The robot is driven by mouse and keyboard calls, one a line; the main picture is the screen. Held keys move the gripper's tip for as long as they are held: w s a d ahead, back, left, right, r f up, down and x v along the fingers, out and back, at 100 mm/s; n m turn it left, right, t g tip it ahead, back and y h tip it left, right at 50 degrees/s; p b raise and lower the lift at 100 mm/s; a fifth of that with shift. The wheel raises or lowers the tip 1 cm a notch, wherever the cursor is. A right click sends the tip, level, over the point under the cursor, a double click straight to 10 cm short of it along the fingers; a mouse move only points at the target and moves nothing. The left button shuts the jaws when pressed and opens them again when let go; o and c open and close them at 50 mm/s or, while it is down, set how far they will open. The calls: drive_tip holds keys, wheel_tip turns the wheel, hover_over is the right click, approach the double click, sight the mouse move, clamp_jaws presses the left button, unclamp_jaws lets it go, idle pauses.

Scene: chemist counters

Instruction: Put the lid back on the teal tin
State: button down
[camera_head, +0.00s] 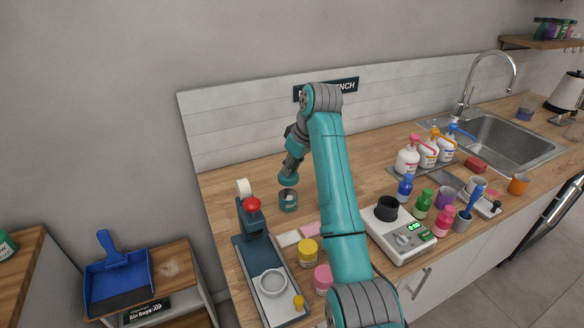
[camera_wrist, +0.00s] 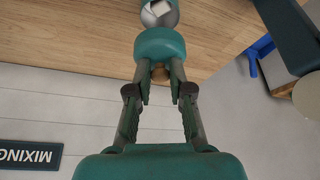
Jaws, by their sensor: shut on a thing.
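The teal tin (camera_head: 288,203) stands open on the wooden counter, left of my arm. In the wrist view the tin (camera_wrist: 172,18) shows at the top edge, with something white inside. My gripper (camera_head: 293,163) is shut on the teal lid (camera_head: 288,180) and holds it just above the tin. In the wrist view my gripper (camera_wrist: 160,76) grips the lid's brown knob, and the lid (camera_wrist: 160,45) covers part of the tin. The lid looks tilted and apart from the tin's rim in the head view.
A dark press stand with a red knob (camera_head: 252,204) and a tape roll (camera_head: 243,187) stand close left of the tin. A yellow jar (camera_head: 308,252) and pink jar (camera_head: 323,278) are in front. A scale (camera_head: 400,236) and several bottles lie right of my arm.

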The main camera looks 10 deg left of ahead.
sight(294, 179)
drive_tip(key=shift+a+f, duration=0.15)
drive_tip(key=shift+f, duration=3)
drive_tip(key=shift+f, duration=0.15)
drive_tip(key=c, duration=0.5)
unclamp_jaws()
drive_tip(key=shift+r, duration=3.5)
